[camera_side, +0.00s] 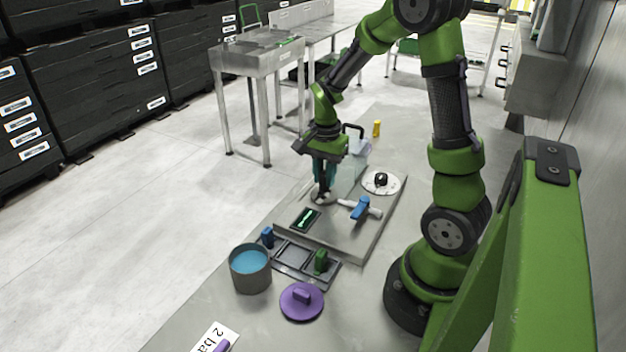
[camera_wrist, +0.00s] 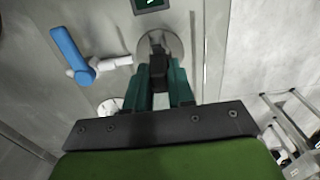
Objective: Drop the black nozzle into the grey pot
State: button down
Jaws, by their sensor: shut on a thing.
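My gripper (camera_side: 323,186) points down over the back left of the raised metal plate. In the wrist view, its dark green fingers (camera_wrist: 159,84) are shut on the black nozzle (camera_wrist: 158,62). A round grey disc (camera_wrist: 174,44) lies directly beneath the nozzle; I cannot tell whether the nozzle touches it. In the side view the nozzle is hardly distinguishable under the fingers. The grey pot (camera_side: 250,283) stands at the front left of the table, upright and uncovered, with a blue surface inside. My gripper is behind it and to its right, well apart.
A purple lid (camera_side: 301,303) lies right of the pot. A dark tray (camera_side: 287,261) holds blue and green pieces. On the raised plate (camera_side: 345,243) are a blue-handled valve (camera_side: 361,208), a small dark panel (camera_side: 306,219) and a white disc (camera_side: 383,190) with a black knob.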

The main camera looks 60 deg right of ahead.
notch_tip(320, 180, up, 7)
jog(key=shift+r, duration=0.15)
jog(key=w+a+r, duration=0.1)
jog(key=a+r, duration=0.1)
jog(key=a, duration=1.1)
jog(key=w+a+r, duration=0.1)
jog(key=w+a, duration=0.1)
jog(key=a, duration=1)
jog(key=shift+s+f, duration=0.15)
jog(key=shift+f, duration=1.2)
jog(key=shift+s+f, duration=0.1)
jog(key=shift+f, duration=1.2)
